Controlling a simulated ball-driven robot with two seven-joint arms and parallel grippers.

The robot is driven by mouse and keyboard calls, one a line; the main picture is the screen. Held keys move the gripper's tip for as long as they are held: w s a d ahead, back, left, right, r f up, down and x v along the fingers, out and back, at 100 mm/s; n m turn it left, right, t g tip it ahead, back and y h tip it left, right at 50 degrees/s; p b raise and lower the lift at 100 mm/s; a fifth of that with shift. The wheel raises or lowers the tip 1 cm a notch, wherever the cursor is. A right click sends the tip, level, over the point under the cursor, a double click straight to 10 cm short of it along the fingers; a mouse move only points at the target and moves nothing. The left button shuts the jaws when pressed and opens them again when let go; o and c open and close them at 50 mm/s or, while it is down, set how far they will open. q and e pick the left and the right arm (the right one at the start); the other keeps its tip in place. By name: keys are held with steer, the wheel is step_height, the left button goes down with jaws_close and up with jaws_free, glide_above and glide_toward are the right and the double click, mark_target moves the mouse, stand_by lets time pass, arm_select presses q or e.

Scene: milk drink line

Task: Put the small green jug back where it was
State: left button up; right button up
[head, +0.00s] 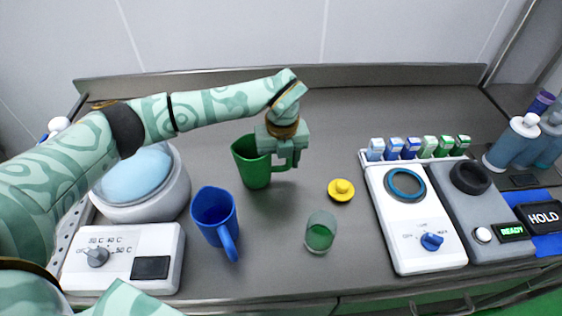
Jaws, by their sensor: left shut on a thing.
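The small green jug (252,167) is in the middle of the head view, upright, with its handle to the right. My left gripper (285,163) reaches in from the left and is shut on the jug's handle, its fingers pointing down. I cannot tell whether the jug's base touches the counter. The jug's inside is partly hidden by the gripper. My right gripper is not in view.
A blue jug (214,212), a glass with green liquid (320,233) and a yellow lid-like piece (341,190) stand nearby. A white dial device (123,258) is at left; white (414,225) and grey (478,222) machines are at right. The counter behind the jug is clear.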

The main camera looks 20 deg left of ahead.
arm_select(q)
steer(key=shift+f, duration=0.15)
steer(key=o, duration=1.5)
steer(key=r+p, duration=0.3)
steer(key=r, duration=0.9)
steer(key=shift+d+r, duration=0.15)
steer(key=shift+d, duration=0.05)
